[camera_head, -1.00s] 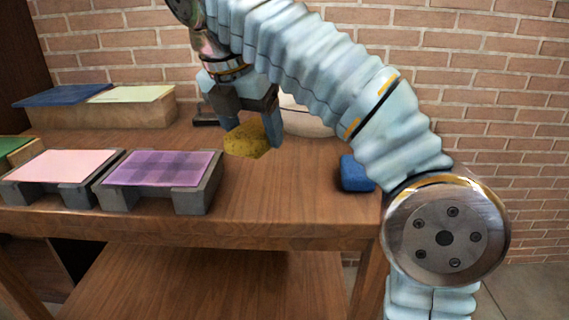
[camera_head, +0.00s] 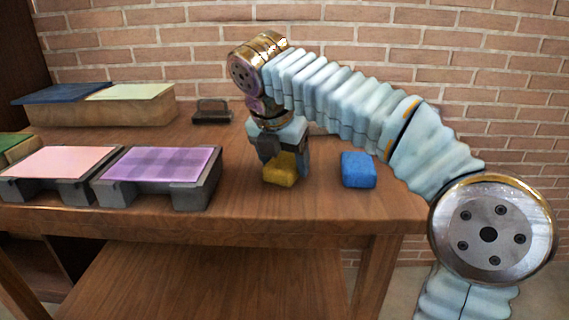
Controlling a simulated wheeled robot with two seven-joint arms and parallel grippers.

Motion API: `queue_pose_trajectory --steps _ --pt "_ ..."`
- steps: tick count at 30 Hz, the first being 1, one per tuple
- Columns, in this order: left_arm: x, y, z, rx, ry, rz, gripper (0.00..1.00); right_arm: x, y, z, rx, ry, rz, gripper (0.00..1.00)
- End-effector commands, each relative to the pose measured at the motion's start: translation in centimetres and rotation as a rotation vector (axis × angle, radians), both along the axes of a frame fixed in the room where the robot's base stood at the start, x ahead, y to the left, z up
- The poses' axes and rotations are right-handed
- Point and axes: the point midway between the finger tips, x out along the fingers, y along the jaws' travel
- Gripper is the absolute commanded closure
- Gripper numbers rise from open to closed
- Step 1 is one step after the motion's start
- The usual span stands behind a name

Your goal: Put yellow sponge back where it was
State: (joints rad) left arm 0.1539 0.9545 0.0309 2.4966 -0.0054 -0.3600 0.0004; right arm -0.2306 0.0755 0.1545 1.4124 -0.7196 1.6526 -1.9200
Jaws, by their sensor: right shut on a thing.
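The yellow sponge (camera_head: 280,170) is between the fingers of my right gripper (camera_head: 284,176), low at the table top. I cannot tell whether its underside touches the wood. The gripper is shut on it and points straight down. The sponge is to the right of the purple-topped press and to the left of the blue sponge, apart from both. My left gripper is not in view.
A blue sponge (camera_head: 358,170) lies on the wooden table (camera_head: 240,215) to the right. The purple-topped stand (camera_head: 160,165) and pink-topped stand (camera_head: 62,162) are at left. A dark object (camera_head: 212,112) and a long block with blue and pale-green sheets (camera_head: 100,110) stand behind.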

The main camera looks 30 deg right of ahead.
Motion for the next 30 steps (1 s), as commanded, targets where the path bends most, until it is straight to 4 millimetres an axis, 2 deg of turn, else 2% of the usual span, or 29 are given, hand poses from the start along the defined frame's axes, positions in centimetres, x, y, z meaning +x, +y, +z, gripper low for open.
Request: queue_pose_trajectory --steps 10,11,15,25,30 --pt "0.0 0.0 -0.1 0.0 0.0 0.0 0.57 0.0 0.0 -0.4 0.0 0.0 -0.001 0.55" --pt "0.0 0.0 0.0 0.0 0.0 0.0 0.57 0.0 0.0 -0.3 0.0 0.0 -0.001 0.26" --pt "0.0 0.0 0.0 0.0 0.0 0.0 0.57 0.0 0.0 -0.3 0.0 0.0 -0.001 0.05" --pt "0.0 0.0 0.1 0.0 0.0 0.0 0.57 0.0 0.1 0.2 0.001 -0.001 -0.001 0.05" --pt "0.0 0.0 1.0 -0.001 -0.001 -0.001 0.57 -0.6 0.9 2.7 0.001 -0.002 0.0 0.05"
